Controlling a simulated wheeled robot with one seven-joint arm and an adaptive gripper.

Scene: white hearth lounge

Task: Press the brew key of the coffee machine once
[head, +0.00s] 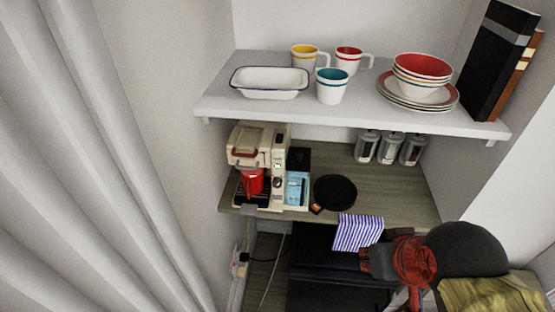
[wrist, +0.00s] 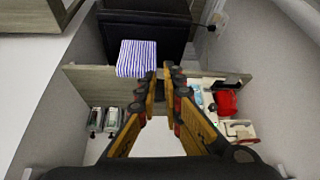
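The cream coffee machine (head: 244,140) stands at the left end of the wooden counter, with a red vessel (head: 252,182) under its head. Small controls (head: 278,168) show on its front, too small for me to tell which is the brew key. In the wrist view, the coffee machine (wrist: 240,130) appears at the right, beside the red vessel (wrist: 228,102). My gripper (wrist: 161,72) is open and empty, with a narrow gap between its fingertips. In the head view my arm is at the lower right, in front of the counter and apart from the machine.
The counter (head: 400,205) also holds a blue packet (head: 297,188), a black round plate (head: 335,192) and several jars (head: 389,149). A striped cloth (head: 358,232) hangs at its front edge. A shelf (head: 330,112) with cups, bowls and books overhangs the counter.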

